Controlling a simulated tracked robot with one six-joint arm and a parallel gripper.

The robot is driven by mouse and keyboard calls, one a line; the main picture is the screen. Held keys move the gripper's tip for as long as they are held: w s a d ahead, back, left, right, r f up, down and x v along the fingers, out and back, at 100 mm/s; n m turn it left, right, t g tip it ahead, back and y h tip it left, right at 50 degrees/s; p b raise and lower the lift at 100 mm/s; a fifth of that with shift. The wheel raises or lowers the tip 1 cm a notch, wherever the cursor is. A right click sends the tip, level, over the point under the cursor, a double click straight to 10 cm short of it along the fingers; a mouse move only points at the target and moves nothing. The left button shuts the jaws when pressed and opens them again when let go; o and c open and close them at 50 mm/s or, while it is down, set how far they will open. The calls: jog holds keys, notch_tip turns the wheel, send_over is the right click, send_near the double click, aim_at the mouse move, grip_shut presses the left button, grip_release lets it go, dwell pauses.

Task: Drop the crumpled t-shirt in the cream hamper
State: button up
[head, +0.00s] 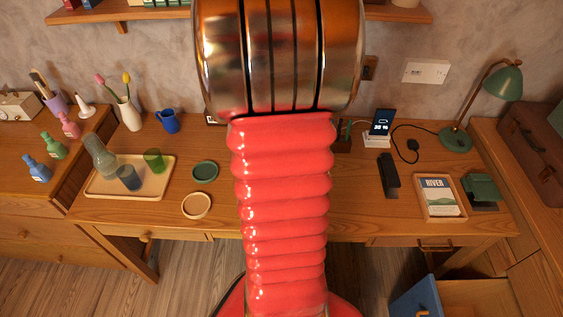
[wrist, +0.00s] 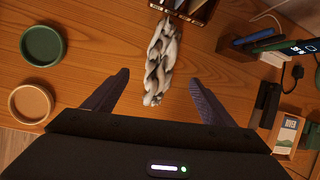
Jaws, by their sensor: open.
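My gripper (wrist: 159,78) is open in the wrist view, its two dark fingers apart over the desk. A twisted, knotted grey-and-white thing (wrist: 158,62) lies on the wood ahead of and between the fingertips, and nothing is held. I cannot tell whether it is the crumpled t-shirt. No other cloth shows in either view. No cream hamper is visible. In the head view my red arm hides the middle of the desk, and my gripper does not show there.
The wooden desk (head: 365,215) carries a tray (head: 104,188) with glassware at left, a green dish (head: 205,171) and a tan dish (head: 197,205). An open drawer (head: 478,297) is at lower right.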

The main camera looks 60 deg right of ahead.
jog(key=shift+x, duration=3.05)
jog(key=shift+f, duration=0.1)
jog(key=shift+x, duration=2.55)
jog(key=shift+s, duration=0.15)
jog(key=shift+c, duration=0.5)
jog(key=c, duration=1.3)
jog(key=shift+o, duration=0.2)
jog(key=shift+r, duration=0.3)
jog(key=shift+r, duration=4.75)
